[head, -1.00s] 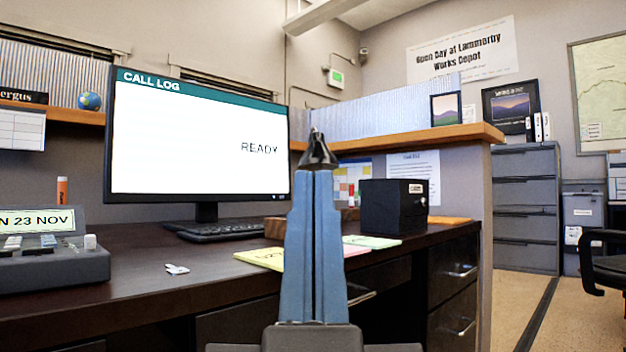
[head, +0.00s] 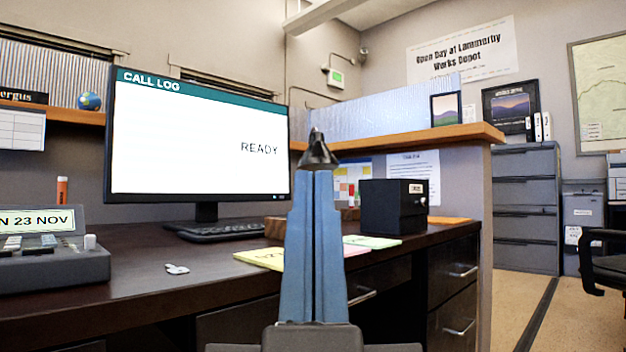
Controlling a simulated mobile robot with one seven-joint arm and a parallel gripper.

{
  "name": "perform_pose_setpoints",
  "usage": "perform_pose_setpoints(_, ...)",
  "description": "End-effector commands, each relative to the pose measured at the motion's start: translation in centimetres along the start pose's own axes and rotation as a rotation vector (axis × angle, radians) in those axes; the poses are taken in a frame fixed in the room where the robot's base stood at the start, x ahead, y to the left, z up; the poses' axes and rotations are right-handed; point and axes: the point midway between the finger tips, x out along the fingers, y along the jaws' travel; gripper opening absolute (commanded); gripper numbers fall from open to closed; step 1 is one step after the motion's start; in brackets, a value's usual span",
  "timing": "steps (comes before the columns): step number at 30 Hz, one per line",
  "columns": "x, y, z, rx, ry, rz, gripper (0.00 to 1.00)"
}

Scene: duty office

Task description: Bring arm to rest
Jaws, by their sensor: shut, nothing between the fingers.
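My gripper (head: 318,148) is in the middle of the head view, in front of the desk. Its dark, narrow fingertips point up and are together, with nothing seen between them. The blue-grey body of the gripper stands upright below the tips and hides part of the desk and its papers. It looks clear of the desk and of the things on it.
The dark desk (head: 130,270) holds a monitor (head: 200,140) reading READY, a keyboard (head: 225,234), a grey console (head: 45,260), coloured notes (head: 262,257) and a black box (head: 392,206). A chair (head: 605,265) stands right. The floor (head: 525,295) between is clear.

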Motion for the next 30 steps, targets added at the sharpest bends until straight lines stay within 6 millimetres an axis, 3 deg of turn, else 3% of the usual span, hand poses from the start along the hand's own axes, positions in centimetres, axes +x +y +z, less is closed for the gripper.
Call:
perform_pose_setpoints(17,0.4,0.0,-0.4,0.0,0.0,0.0,0.0)
perform_pose_setpoints(23,3.3,0.0,-3.1,0.001,0.0,0.0,0.0)
perform_pose_setpoints(30,8.8,0.1,-8.4,0.004,0.0,0.0,0.0)
